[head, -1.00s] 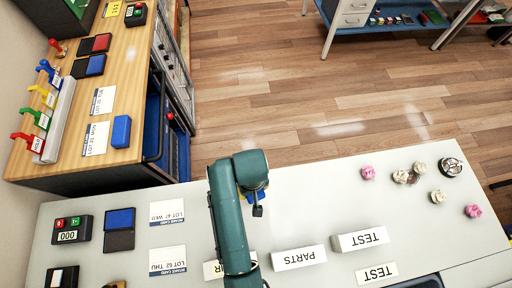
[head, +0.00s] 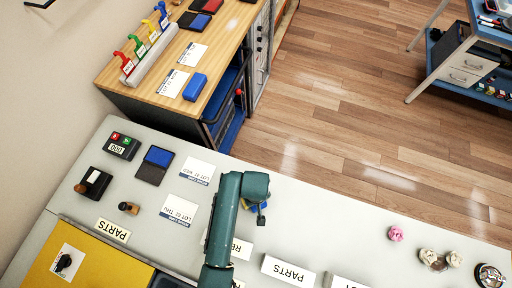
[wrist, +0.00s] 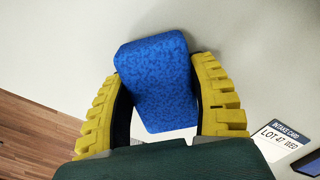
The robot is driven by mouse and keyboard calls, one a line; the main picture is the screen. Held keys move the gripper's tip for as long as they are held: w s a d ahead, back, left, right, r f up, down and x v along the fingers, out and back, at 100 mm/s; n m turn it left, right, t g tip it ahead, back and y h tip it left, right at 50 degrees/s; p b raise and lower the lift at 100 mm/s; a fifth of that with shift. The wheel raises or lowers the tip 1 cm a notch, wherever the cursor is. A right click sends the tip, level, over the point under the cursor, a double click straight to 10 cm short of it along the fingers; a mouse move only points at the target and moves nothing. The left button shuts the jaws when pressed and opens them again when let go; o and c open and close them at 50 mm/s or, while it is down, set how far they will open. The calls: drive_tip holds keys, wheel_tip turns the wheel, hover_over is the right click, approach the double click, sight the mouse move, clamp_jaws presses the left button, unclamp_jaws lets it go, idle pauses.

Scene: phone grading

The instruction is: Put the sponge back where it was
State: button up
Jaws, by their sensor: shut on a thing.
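A blue speckled sponge (wrist: 160,82) is held between the two yellow ribbed fingers of my gripper (wrist: 165,100) in the wrist view. The fingers press on its two sides, and its lower end is partly hidden by my gripper. In the head view my gripper (head: 260,212) is over the light grey table, right of the LOT 47 WED card (head: 197,171), with a little blue showing. The card also shows at lower right in the wrist view (wrist: 283,142). A similar blue block (head: 195,87) lies on the wooden counter beside a white card.
A black box with a blue pad (head: 157,160), a LOT 62 THU card (head: 179,209) and a counter reading 000 (head: 119,146) stand on the left of the grey table. Several white label blocks (head: 288,270) line the front. Pink and pale lumps (head: 396,234) lie at right.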

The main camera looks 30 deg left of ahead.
drive_tip(key=shift+f, duration=0.4)
drive_tip(key=shift+f, duration=0.1)
drive_tip(key=o, duration=1.2)
wheel_tip(320, 180, up, 12)
drive_tip(key=p, duration=0.3)
